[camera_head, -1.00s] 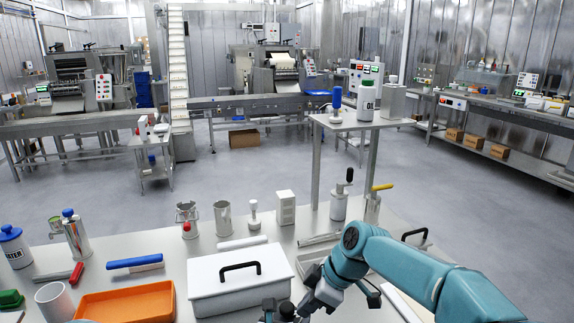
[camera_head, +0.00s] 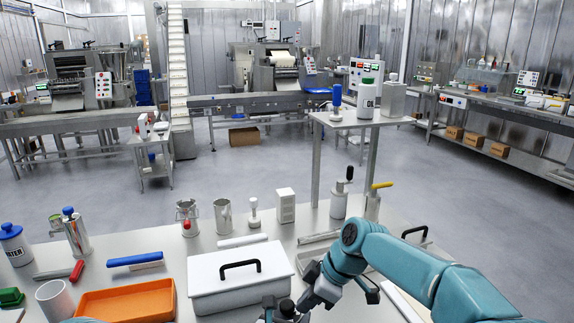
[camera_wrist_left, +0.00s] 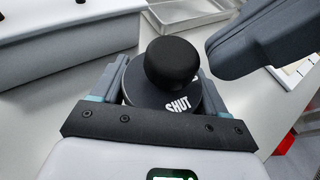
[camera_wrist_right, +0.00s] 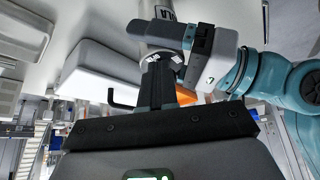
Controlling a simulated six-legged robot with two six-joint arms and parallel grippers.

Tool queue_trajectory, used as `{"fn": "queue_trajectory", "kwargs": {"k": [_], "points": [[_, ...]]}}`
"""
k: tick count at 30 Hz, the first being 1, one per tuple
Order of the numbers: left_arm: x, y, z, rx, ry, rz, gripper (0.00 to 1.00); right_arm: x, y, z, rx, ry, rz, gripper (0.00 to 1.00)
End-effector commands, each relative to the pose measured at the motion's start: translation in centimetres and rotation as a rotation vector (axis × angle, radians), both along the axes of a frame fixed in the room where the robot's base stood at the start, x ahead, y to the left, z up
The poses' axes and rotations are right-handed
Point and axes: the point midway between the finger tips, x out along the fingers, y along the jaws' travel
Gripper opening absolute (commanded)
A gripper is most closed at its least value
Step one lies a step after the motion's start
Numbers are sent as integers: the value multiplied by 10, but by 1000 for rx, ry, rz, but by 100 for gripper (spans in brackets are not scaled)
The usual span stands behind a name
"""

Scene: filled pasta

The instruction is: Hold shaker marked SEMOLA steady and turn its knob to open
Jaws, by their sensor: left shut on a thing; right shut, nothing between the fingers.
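My left gripper (camera_wrist_left: 158,82) is shut around the shaker just below its dark lid. The lid (camera_wrist_left: 185,102) carries the word SHUT in white. A round black knob (camera_wrist_left: 172,62) stands on top of it. In the head view only the dark top (camera_head: 287,308) shows at the bottom edge. My right gripper (camera_head: 306,303) is shut and empty, close beside the knob. In the left wrist view its fingers (camera_wrist_left: 222,55) come in from the right, apart from the knob.
A white lidded box (camera_head: 240,285) with a black handle stands just left of the grippers. An orange tray (camera_head: 125,303) lies farther left. Metal trays (camera_head: 318,237) lie behind. A raised shelf (camera_head: 350,122) holds several containers at the back.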

Motion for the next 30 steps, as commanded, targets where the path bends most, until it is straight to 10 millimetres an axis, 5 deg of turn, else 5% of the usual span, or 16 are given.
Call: {"fn": "queue_trajectory", "kwargs": {"k": [7, 21, 30], "points": [[0, -1, 0, 0, 0, -1, 30, -1, -6, 5, 1, -3, -1, 0], [0, 0, 0, -1, 0, 0, 30, -1, -6, 58, 1, -2, -1, 0], [0, 0, 0, -1, 0, 1, 30, -1, -6, 61, 0, 0, 0, 0]]}}
